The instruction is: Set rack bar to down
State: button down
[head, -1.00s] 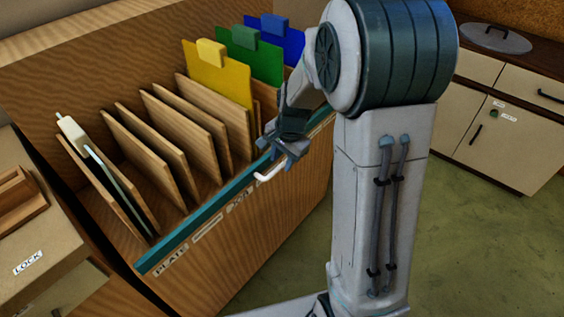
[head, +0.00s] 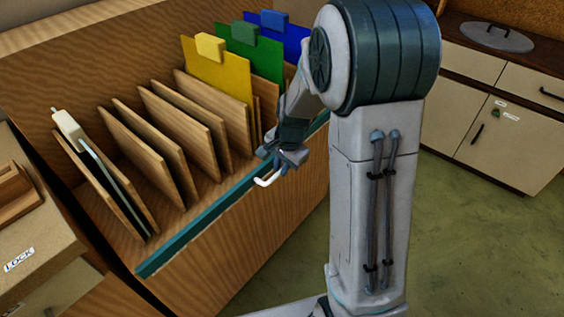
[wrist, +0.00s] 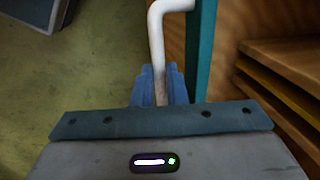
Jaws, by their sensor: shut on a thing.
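The rack bar is a long teal bar (head: 190,235) along the front top edge of the wooden rack. It also shows in the wrist view (wrist: 201,50). Its white bent handle (head: 268,181) sticks out from the bar near its right part. My gripper (head: 287,156) is at this handle, in front of the rack. In the wrist view, the blue fingers (wrist: 160,90) are shut on the white handle (wrist: 157,40). My arm hides the right end of the bar.
The wooden rack (head: 285,205) holds several upright boards and yellow (head: 220,78), green and blue panels. A cabinet with a LOCK label (head: 20,259) stands at the left. Pale cabinets (head: 490,130) stand at the right. Green floor (head: 470,240) is open between.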

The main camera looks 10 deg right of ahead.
notch_tip(320, 180, down, 8)
jog(key=b, duration=0.4)
jog(key=shift+s+f, duration=0.15)
jog(key=c, duration=1.5)
grip_release()
jog(key=shift+f, duration=0.1)
jog(key=shift+o, duration=0.2)
notch_tip(320, 180, up, 14)
jog(key=s+d+p, duration=0.1)
jog(key=s+p, duration=0.1)
jog(key=p, duration=0.1)
jog(key=shift+d+p, duration=0.3)
jog(key=shift+p, duration=0.05)
jog(key=s+r+n+p, duration=0.5)
jog(key=s+r+p, duration=0.3)
jog(key=r, duration=0.3)
jog(key=s+a+r+n+t+h+p, duration=0.1)
jog(key=s+r+n+p, duration=0.4)
jog(key=s+r+p, duration=0.4)
jog(key=v, duration=0.3)
jog(key=shift+a+r, duration=0.2)
jog(key=shift+r, duration=0.1)
